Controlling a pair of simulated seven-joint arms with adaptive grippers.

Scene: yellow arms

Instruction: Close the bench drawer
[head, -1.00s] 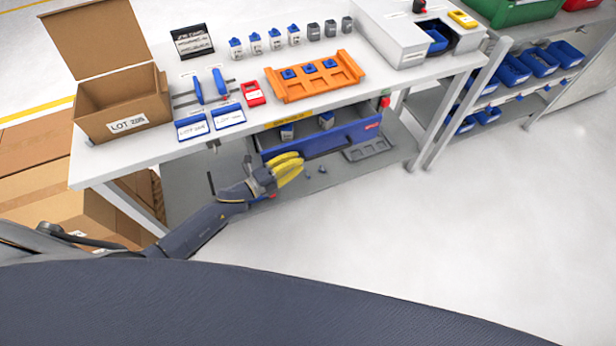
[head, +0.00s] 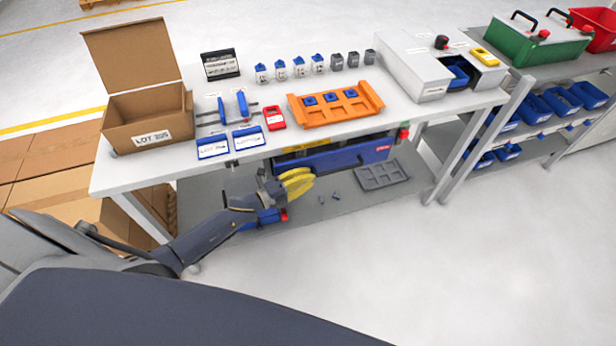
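The bench drawer (head: 345,157) has a blue front with a small red label and sits under the white bench top. Its front is close below the bench edge, and only a thin dark strip shows above it. I cannot tell whether it is fully shut. My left gripper (head: 298,181), with yellow fingers, is at the left part of the drawer front and overlaps its lower edge in the picture. Whether the fingers touch the front is unclear. The fingers lie close together, but their opening is hidden by the angle. My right gripper is not in view.
The bench top (head: 250,178) carries an open cardboard box (head: 150,115), an orange tray (head: 335,108) and several small blue and grey parts. On the shelf below lie a grey tray (head: 382,175) and small loose pieces. A bench leg (head: 448,170) stands right of the drawer.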

